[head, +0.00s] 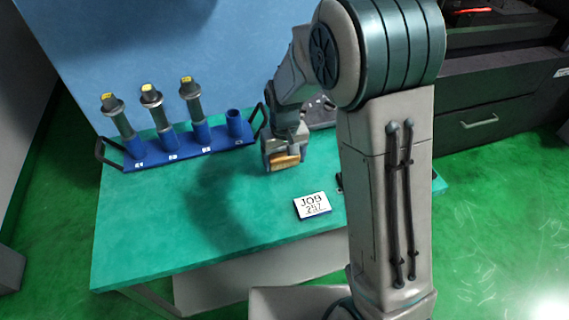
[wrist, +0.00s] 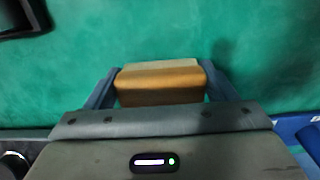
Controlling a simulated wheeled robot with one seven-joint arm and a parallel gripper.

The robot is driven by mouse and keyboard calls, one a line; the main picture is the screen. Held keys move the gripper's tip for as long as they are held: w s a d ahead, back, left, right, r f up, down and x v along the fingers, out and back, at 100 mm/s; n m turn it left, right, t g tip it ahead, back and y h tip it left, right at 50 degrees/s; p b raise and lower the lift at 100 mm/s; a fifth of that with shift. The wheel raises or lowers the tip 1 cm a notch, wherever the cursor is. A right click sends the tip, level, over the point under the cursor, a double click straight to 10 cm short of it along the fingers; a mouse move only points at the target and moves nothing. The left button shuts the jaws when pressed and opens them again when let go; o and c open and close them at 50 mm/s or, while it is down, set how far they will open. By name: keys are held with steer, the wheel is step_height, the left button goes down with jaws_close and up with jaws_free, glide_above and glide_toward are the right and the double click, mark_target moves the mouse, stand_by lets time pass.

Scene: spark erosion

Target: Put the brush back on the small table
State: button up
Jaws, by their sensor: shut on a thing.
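The small table (head: 150,235) has a green top and stands in front of a blue wall. My gripper (head: 283,162) is over the back part of the table, right of the blue rack. It is shut on a tan and brown wooden block, which looks like the brush (head: 286,161). In the wrist view the brush (wrist: 160,82) sits between both fingers, with green tabletop beyond it.
A blue rack (head: 190,150) with black handles holds several capped grey tools, with one empty socket at its right end. The left and front of the tabletop are clear. A dark cabinet (head: 480,120) stands right.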

mark_target(284, 165)
steer(key=shift+f, duration=1.55)
steer(key=shift+f, duration=0.2)
steer(key=o, duration=1)
steer(key=shift+o, duration=0.2)
steer(key=shift+r, duration=0.2)
